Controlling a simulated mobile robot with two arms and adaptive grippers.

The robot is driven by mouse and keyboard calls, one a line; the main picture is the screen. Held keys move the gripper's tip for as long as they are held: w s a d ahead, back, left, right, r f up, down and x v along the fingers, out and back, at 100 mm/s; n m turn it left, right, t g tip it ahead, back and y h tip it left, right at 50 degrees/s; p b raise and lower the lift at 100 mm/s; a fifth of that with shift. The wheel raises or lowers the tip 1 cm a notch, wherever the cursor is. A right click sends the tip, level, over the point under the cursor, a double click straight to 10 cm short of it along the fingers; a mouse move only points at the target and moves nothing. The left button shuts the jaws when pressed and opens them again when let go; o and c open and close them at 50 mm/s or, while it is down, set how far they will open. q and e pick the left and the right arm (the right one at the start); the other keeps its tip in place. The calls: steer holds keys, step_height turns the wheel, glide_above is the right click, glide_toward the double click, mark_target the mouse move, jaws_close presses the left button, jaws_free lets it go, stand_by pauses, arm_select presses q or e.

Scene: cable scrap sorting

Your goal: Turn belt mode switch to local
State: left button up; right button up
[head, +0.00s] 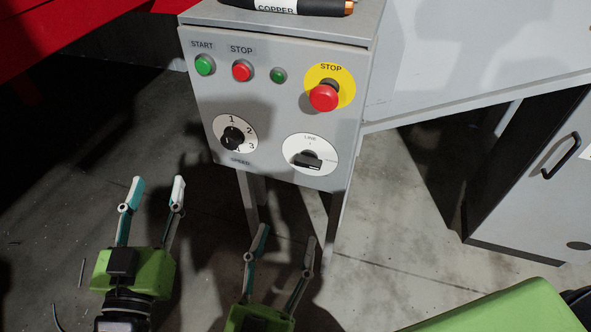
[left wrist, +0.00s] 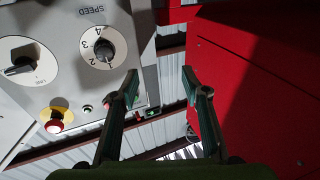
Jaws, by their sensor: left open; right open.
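The belt mode switch (head: 308,161) is a black knob on a white round dial at the lower right of the grey control panel (head: 285,105). LINE is printed above the knob; a small label at its right is too small to read. The knob's bar lies roughly sideways. The switch also shows at the left edge of the left wrist view (left wrist: 22,67). My left gripper (head: 157,181) is open and empty, below and left of the panel. It shows in the left wrist view (left wrist: 160,76), apart from the panel. My right gripper (head: 286,235) is open and empty below the switch.
The speed knob (head: 232,138) sits left of the switch. Above are a green start button (head: 205,65), a red stop button (head: 242,71), a small green button (head: 278,75) and a red emergency stop (head: 323,97). A cable piece (head: 300,6) lies on top.

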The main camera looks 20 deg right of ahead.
mark_target(308, 163)
arm_select(q)
step_height(308, 163, up, 8)
steer(key=s+t+h+b, duration=0.1)
steer(key=s+t, duration=0.1)
steer(key=t, duration=0.2)
steer(key=shift+s+d+r+t+h+b, duration=0.15)
steer(key=shift+s+d+t+h+b, duration=0.1)
steer(key=shift+t+h+b, duration=0.05)
arm_select(e)
steer(key=shift+x, duration=6.75)
steer(key=shift+s+r, duration=0.1)
steer(key=c, duration=1.1)
